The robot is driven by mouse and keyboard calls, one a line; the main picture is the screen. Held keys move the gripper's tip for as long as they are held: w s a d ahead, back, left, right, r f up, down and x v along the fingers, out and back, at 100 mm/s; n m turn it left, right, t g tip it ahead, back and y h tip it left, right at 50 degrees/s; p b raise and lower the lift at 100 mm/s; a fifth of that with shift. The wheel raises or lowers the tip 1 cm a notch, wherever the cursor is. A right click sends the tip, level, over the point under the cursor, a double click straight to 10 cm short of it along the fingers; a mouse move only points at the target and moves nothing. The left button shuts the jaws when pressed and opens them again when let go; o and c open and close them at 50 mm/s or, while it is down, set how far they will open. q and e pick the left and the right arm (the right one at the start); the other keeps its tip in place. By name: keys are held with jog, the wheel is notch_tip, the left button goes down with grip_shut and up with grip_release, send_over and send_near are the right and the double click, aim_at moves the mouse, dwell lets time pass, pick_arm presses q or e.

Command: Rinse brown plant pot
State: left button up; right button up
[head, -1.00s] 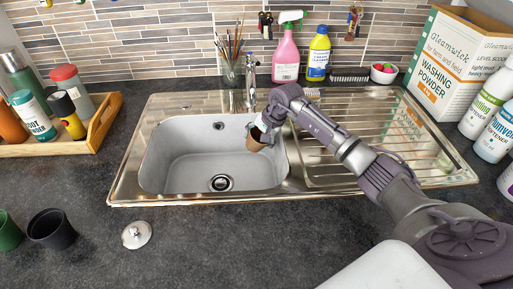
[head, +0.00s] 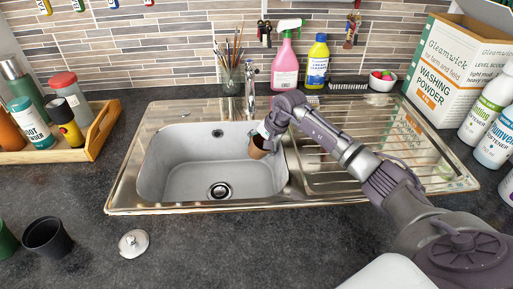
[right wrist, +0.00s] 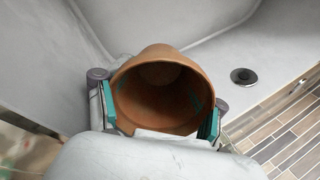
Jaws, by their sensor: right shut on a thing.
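The brown plant pot (head: 258,149) is held in my right gripper (head: 266,137), inside the right part of the sink basin, below its rim. In the right wrist view the pot (right wrist: 162,92) sits between the two teal-padded fingers of the gripper (right wrist: 160,118), its open mouth facing the camera. The pot looks empty inside. The steel sink (head: 165,180) has a grey basin with a drain (head: 219,190) in its floor. The tap (head: 250,88) stands behind the basin, just left of and behind the pot. No water stream is visible. My left gripper is not in view.
A metal lid (head: 134,243) and a black pot (head: 47,237) are on the front-left counter. A wooden tray (head: 98,135) of bottles is at left. A brush jar (head: 231,82), pink spray bottle (head: 285,65) and blue-and-yellow bottle (head: 317,65) stand behind the sink.

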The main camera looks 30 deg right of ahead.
jog(key=shift+s+d, duration=0.1)
jog(key=shift+d, duration=0.05)
jog(key=shift+w+a+b, duration=0.4)
jog(key=shift+a, duration=0.1)
jog(key=shift+s+d, duration=0.1)
jog(key=shift+d, duration=0.05)
jog(key=shift+s+d, duration=0.3)
jog(key=shift+d, duration=0.05)
dwell(0.4)
jog(key=shift+s+a+p, duration=0.4)
jog(key=shift+s+a, duration=0.4)
jog(key=shift+s, duration=0.3)
jog(key=shift+s+a+p, duration=0.3)
jog(key=shift+s+a, duration=0.55)
jog(key=shift+s, duration=0.2)
jog(key=shift+s+a+p, duration=0.25)
jog(key=shift+s+a, duration=0.6)
jog(key=shift+s, duration=0.15)
